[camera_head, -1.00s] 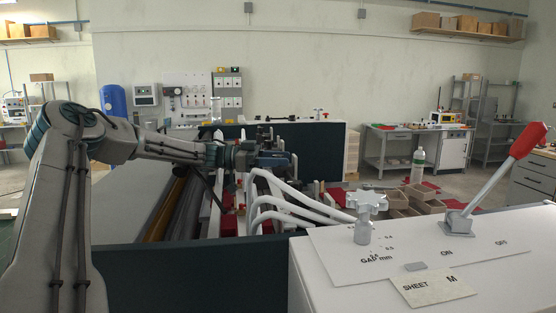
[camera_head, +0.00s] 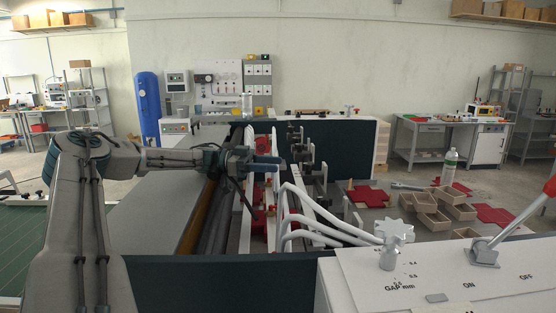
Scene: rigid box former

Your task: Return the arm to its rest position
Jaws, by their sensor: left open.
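My left arm comes in from the left and reaches over the box-forming machine (camera_head: 200,280). My left gripper (camera_head: 272,166) is open, seen from the side, and points right above the machine's rollers and white bent tubes (camera_head: 300,205). Nothing shows between its fingers. My right gripper is not in view.
The machine's white control top has a star-shaped knob (camera_head: 392,235) and a red-handled lever (camera_head: 510,215). Small cardboard trays (camera_head: 430,215) and red flat pieces (camera_head: 367,196) lie on the table at right. A bottle (camera_head: 449,168) stands behind them. A blue tank (camera_head: 148,108) stands at the back.

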